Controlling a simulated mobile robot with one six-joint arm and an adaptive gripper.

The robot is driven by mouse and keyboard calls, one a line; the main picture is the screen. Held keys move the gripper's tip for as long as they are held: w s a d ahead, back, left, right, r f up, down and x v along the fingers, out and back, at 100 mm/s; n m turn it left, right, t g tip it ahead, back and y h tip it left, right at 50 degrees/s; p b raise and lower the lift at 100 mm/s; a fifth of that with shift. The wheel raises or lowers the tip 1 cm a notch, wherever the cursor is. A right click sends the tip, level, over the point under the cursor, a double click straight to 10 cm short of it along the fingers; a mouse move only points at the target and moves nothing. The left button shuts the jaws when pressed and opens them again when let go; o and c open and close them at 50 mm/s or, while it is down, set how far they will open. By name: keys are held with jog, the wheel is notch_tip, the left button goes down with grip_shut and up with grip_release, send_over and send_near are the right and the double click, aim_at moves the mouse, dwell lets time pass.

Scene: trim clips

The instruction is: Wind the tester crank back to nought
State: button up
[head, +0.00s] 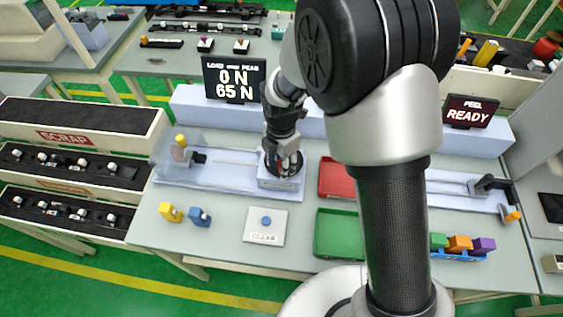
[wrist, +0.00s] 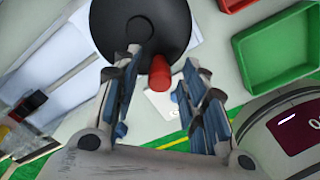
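The tester crank is a black disc (wrist: 120,25) with a red handle (wrist: 160,73), at the top of the wrist view. In the head view the crank sits on the tester's pale blue block (head: 282,183), mostly hidden by my gripper (head: 284,160). In the wrist view my gripper (wrist: 162,68) is open, with a finger on each side of the red handle and gaps showing on both sides. The load display (head: 234,80) reads 0 N, with 65 N under it as the peak.
A red tray (head: 337,180) and a green tray (head: 338,233) lie right of the crank. A white pad with a blue button (head: 266,221) lies in front. Yellow (head: 170,212) and blue (head: 199,216) clips are at left. The peel display (head: 468,112) reads READY.

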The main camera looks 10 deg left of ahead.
notch_tip(320, 180, up, 12)
dwell(0.4)
jog(key=shift+f, duration=0.1)
